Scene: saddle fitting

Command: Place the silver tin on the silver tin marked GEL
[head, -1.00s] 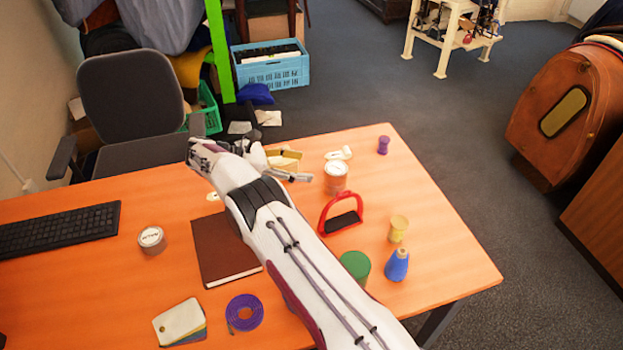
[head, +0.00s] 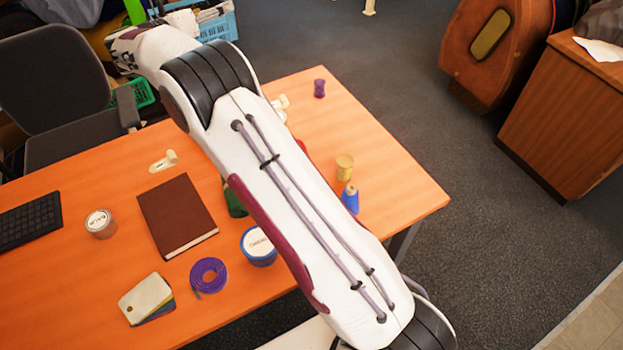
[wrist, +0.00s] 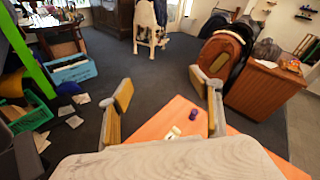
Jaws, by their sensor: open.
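A small round silver-looking tin (head: 100,224) with a white label on its lid stands upright on the left of the desk in the head view. Its lettering is too small to read surely. No tin that I can read as GEL shows; my arm covers the middle of the desk. My gripper (wrist: 163,90) shows in the wrist view, its two tan-padded fingers wide apart with nothing between them. It is above and beyond the desk's far part, away from the tin.
The orange desk (head: 385,165) holds a brown book (head: 178,215), a blue tin (head: 259,248), purple strap coil (head: 208,276), swatch cards (head: 147,298), keyboard (head: 30,218), yellow spool (head: 345,167), blue spool (head: 350,198) and purple spool (head: 319,88). An office chair (head: 55,85) stands behind.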

